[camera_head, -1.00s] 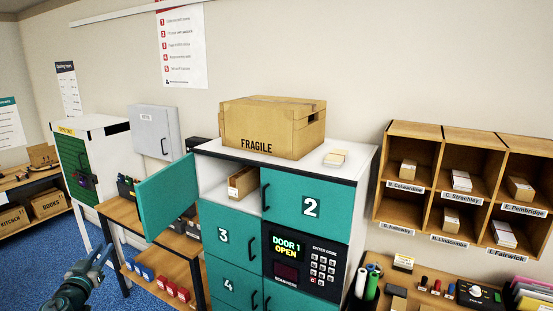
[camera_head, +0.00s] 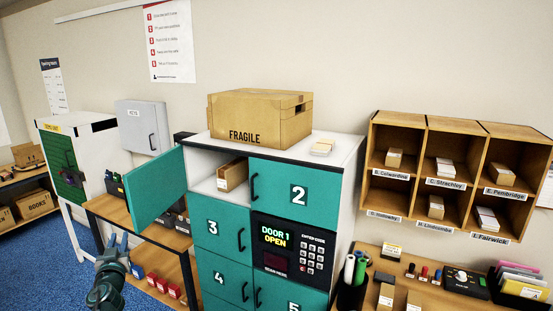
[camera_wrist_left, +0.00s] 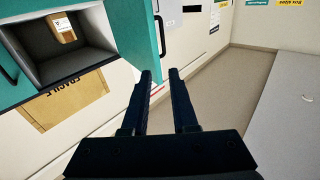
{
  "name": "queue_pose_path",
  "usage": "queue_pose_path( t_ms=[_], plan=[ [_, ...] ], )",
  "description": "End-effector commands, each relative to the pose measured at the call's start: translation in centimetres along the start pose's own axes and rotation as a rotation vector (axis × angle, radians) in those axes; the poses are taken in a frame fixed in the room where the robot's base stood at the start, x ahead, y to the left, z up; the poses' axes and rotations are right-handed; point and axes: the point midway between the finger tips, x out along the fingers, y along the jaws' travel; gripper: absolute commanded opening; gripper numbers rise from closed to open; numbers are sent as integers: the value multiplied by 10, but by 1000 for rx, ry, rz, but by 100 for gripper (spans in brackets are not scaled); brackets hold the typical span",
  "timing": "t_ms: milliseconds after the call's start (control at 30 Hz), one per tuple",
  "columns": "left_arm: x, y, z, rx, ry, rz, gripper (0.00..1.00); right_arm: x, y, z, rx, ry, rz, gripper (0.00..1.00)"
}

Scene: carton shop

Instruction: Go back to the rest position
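My left gripper (camera_head: 118,242) shows at the lower left of the head view, fingers pointing up, in front of the side table and below the open teal door (camera_head: 158,188). In the left wrist view my left gripper (camera_wrist_left: 160,75) has its two dark fingers apart with nothing between them. My right gripper is not in view. The locker (camera_head: 222,232) has compartment 1 open, with a small carton (camera_head: 233,175) inside; the carton also shows in the left wrist view (camera_wrist_left: 63,30). The keypad display (camera_head: 275,237) reads "DOOR 1 OPEN".
A FRAGILE box (camera_head: 245,118) and a small pale packet (camera_head: 323,147) lie on the locker top. Name-labelled pigeonholes (camera_head: 424,190) hang at right above a cluttered bench (camera_head: 425,298). The side table (camera_head: 110,208) stands left of the locker. Blue floor (camera_head: 62,275) is free at lower left.

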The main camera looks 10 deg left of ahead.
Motion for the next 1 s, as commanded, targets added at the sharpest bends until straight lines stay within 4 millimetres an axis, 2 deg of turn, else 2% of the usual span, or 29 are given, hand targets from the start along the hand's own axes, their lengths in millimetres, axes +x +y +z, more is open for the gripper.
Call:
queue_pose_path(
  t_ms=[33,167,267,367,467,600,667,800,900,1000],
  plan=[
    [0,18,12,-1,-12,-14,27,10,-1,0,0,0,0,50],
    [-2,65,45,4,-91,-79,27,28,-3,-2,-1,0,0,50],
    [-15,110,83,18,-210,-114,27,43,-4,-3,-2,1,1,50],
    [-38,158,126,50,-364,-117,27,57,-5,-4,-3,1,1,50],
    [-71,207,169,100,-534,-86,27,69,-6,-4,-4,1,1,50],
    [-130,269,223,196,-771,5,27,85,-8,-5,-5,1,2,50],
    [-160,294,244,246,-870,59,27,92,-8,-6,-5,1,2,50],
    [-238,344,284,382,-1093,217,27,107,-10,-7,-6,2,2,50],
    [-295,370,304,488,-1232,345,27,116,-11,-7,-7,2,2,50],
    [-346,387,316,586,-1345,465,27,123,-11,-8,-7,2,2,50]
  ],
)
